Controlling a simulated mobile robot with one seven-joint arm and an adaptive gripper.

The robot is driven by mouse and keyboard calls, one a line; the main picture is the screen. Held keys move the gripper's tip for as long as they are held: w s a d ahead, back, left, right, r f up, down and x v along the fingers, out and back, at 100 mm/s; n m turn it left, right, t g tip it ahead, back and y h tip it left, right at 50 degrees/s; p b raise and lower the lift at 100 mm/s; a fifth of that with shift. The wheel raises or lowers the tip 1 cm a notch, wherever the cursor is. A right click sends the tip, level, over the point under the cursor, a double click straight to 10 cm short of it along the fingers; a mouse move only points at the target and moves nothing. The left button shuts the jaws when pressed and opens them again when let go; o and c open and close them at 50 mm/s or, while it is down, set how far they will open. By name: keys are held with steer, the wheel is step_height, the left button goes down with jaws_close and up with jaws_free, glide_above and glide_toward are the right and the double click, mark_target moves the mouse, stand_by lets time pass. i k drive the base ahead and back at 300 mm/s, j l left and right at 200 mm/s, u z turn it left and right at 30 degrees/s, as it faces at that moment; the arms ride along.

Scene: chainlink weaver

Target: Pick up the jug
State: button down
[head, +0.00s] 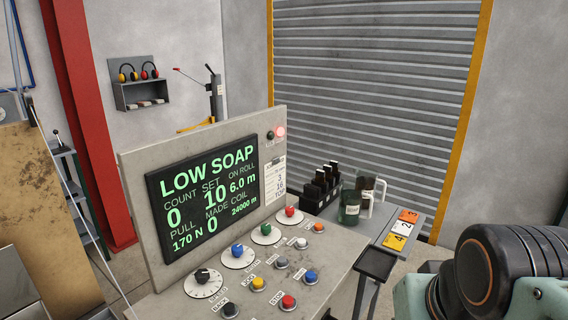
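A dark green jug (349,208) with a pale label stands upright on a grey side table (375,238) behind the control console. A pale handle shows on its right side. A second dark jug (366,184) with a white handle stands close behind it, partly hidden by the first. I cannot tell which one the task means. Part of my arm shows at the lower right, to the right of the table and nearer to me. My gripper is not in view.
A crate of dark bottles (321,188) stands left of the jugs. Numbered tiles (401,228) lie on the table's right side. The console (277,250) with knobs, buttons and a "LOW SOAP" screen (205,195) fills the foreground. A small dark tray (375,264) stands right of it.

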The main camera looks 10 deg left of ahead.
mark_target(351, 191)
steer(key=i+l, duration=0.15)
steer(key=l, duration=0.2)
steer(key=i+l, duration=0.1)
steer(key=l, duration=0.3)
steer(key=i+l+z, duration=0.4)
steer(key=i+l, duration=0.2)
steer(key=i+l+z, duration=0.3)
steer(key=i, duration=0.15)
steer(key=i+z, duration=0.25)
steer(key=i, duration=0.25)
steer(key=i+u, duration=0.1)
steer(key=i, duration=1.05)
steer(key=i+u, duration=0.35)
steer(key=i, duration=0.15)
steer(key=i+l+u, duration=0.1)
steer(key=i+u, duration=1.55)
steer(key=i+l+u, duration=0.1)
steer(key=i+u, duration=0.35)
steer(key=i+l+u, duration=0.1)
steer(key=i+u, duration=0.35)
steer(key=i, duration=0.75)
